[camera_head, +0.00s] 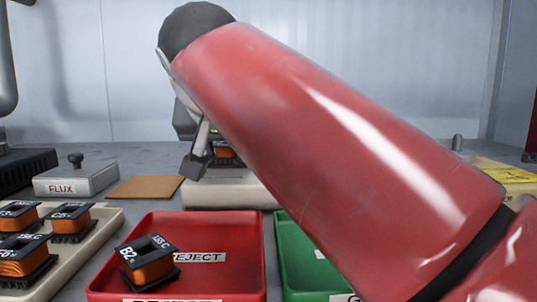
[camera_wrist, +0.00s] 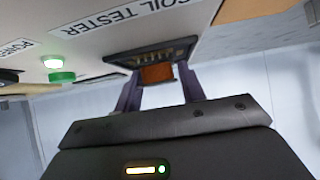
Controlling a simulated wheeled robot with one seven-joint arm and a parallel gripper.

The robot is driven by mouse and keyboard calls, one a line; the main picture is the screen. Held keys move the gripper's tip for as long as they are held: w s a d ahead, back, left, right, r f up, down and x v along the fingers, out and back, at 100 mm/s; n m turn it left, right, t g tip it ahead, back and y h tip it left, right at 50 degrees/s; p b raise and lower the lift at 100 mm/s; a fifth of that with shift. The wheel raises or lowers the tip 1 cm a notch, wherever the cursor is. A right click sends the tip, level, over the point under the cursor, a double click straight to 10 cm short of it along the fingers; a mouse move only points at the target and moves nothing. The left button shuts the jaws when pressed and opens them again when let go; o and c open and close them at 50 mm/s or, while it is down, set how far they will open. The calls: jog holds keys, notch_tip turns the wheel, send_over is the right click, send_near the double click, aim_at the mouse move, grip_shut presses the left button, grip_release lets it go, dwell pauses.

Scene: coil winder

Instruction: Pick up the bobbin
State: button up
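A bobbin with a copper-orange winding (camera_head: 225,153) sits at the coil tester (camera_head: 235,188), partly hidden behind my arm in the head view. In the wrist view the winding (camera_wrist: 157,73) shows below a dark flange, against the coil tester's pale panel (camera_wrist: 85,40). My gripper (camera_wrist: 158,84) has its two fingers apart, one on each side of the winding. Contact with the bobbin is not clear. In the head view one dark fingertip (camera_head: 196,166) hangs just left of the bobbin; the other is hidden by my red arm.
A red reject tray (camera_head: 254,262) holds a bobbin marked B2 (camera_head: 148,262). A green tray (camera_head: 290,255) is partly behind my arm. A beige tray (camera_head: 100,228) with several bobbins stands at left. A flux box (camera_head: 75,180) and brown pad (camera_head: 145,188) lie behind. The tester's green lamp (camera_wrist: 52,62) is lit.

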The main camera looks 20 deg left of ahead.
jog(key=shift+w+f, duration=0.1)
jog(key=shift+c, duration=0.3)
jog(key=c, duration=0.6)
notch_tip(320, 180, up, 20)
jog(key=p, duration=1.4)
jog(key=shift+c, duration=0.2)
